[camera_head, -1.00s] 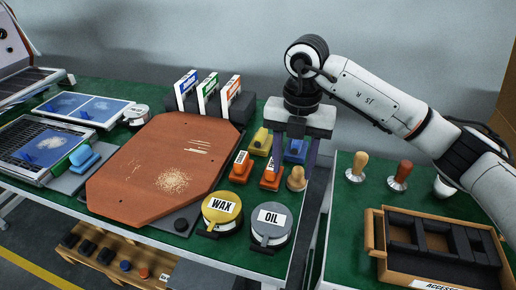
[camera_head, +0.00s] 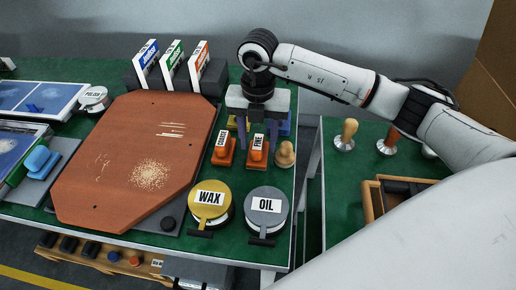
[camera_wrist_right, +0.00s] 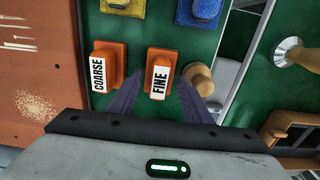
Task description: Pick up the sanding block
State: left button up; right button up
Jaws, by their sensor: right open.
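Two orange sanding blocks stand side by side on the green bench, labelled COARSE (camera_head: 222,150) and FINE (camera_head: 258,150). The right wrist view also shows the COARSE block (camera_wrist_right: 103,72) and the FINE block (camera_wrist_right: 160,75). My right gripper (camera_head: 258,138) is open and points down over the FINE block. In the right wrist view its two purple fingers (camera_wrist_right: 160,88) lie either side of that block, with nothing held. I cannot tell whether they touch it or how high they are. My left gripper is not in view.
A wooden-handled tool (camera_head: 285,154) stands close right of the FINE block, near the right finger. The wax tin (camera_head: 210,206) and oil tin (camera_head: 266,212) stand in front. Yellow (camera_wrist_right: 122,6) and blue (camera_wrist_right: 203,10) blocks lie behind. A brown board (camera_head: 130,165) is left.

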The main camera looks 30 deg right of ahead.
aim_at(259, 142)
jog(key=shift+f, duration=0.8)
jog(key=c, duration=0.8)
jog(key=shift+o, duration=0.2)
notch_tip(259, 142, up, 10)
jog(key=shift+r+b, duration=0.1)
jog(key=shift+b, duration=0.2)
jog(key=o, duration=0.5)
jog(key=c, duration=0.3)
jog(key=shift+d, duration=0.1)
jog(key=shift+c, duration=0.2)
